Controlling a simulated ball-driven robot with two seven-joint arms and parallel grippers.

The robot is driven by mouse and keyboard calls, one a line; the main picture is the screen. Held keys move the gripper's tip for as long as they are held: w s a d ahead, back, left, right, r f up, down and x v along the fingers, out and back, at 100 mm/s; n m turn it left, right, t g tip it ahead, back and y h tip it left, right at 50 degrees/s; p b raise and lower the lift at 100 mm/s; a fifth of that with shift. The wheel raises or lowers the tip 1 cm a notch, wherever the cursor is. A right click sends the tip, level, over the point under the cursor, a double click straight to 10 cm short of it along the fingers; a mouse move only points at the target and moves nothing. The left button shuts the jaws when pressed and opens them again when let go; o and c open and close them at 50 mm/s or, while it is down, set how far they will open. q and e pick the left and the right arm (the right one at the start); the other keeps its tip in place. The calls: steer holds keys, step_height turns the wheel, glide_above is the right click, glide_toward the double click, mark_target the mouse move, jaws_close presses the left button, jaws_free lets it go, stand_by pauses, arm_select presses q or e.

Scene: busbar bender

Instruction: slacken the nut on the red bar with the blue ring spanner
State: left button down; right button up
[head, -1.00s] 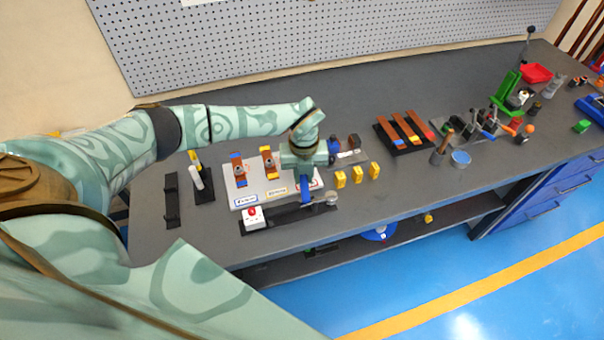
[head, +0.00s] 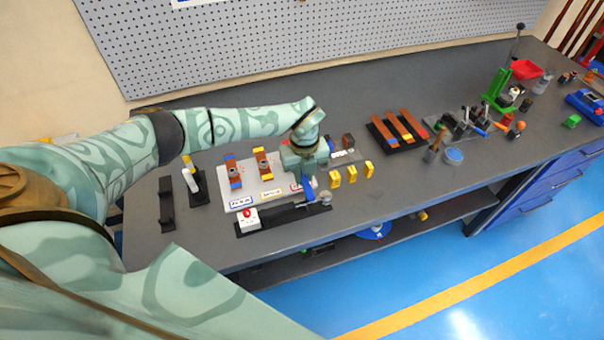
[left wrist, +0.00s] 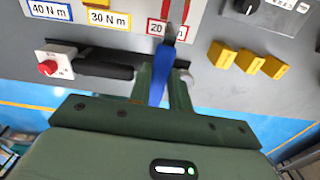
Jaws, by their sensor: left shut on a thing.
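My left gripper (head: 306,172) is shut on the blue ring spanner (head: 309,190), over the right end of the white board (head: 246,197). In the left wrist view the spanner's blue shaft (left wrist: 158,86) stands between the fingers, and its dark end lies by the red-framed 20 N m label (left wrist: 160,29). The red bar and its nut are hidden behind my gripper in the head view. I cannot tell whether the ring sits around the nut. Two copper-coloured bars, one with blue ends (head: 233,170) and one with yellow ends (head: 263,162), stand on the board.
A white box with a red button (head: 247,219) stands at the board's front left. Several yellow blocks (head: 352,173) stand to the right. Farther right are a black rack of copper bars (head: 398,130) and a blue-topped cup (head: 453,156). The bench's back strip is clear.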

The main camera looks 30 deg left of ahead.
arm_select(q)
steer(key=shift+w+d+n, duration=0.2)
steer(key=shift+n, duration=0.1)
steer(key=shift+r+p, duration=2.35)
steer(key=shift+r, duration=0.25)
